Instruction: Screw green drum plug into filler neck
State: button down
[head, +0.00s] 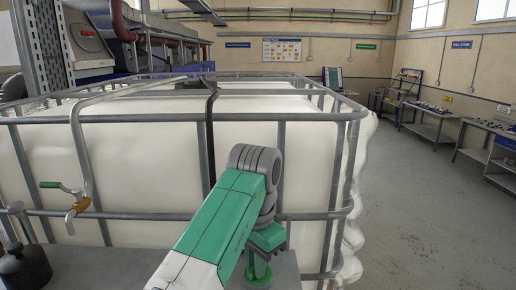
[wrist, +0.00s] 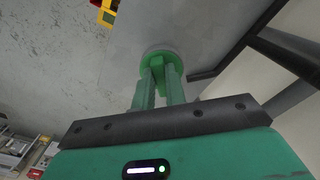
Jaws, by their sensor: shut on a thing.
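My gripper (head: 258,266) points down over a grey top in front of the large white tank. It also shows in the wrist view (wrist: 160,72), with both green fingers shut on the green drum plug (wrist: 161,54). The plug's round green edge (head: 257,281) shows below the fingers in the head view, close to the grey surface. I cannot tell whether it touches that surface. I cannot make out the filler neck in either view; it may be hidden by the plug and my gripper.
The white tank (head: 150,160) in its grey tube cage stands right behind my gripper. A brass tap with a green lever (head: 78,205) and a dark can (head: 24,265) are at the left. Work tables (head: 440,118) stand at the right. The floor (head: 425,220) there is clear.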

jog(key=shift+m, duration=0.8)
jog(key=shift+a+m, duration=0.1)
jog(key=shift+m, duration=1.1)
jog(key=shift+w+m, duration=0.15)
jog(key=shift+m, duration=0.95)
jog(key=m, duration=0.2)
jog(key=shift+w+m, duration=0.1)
jog(key=shift+m, duration=0.3)
jog(key=shift+f, duration=0.1)
jog(key=m, duration=0.4)
jog(key=shift+w+m, duration=0.15)
jog(key=shift+m, duration=0.45)
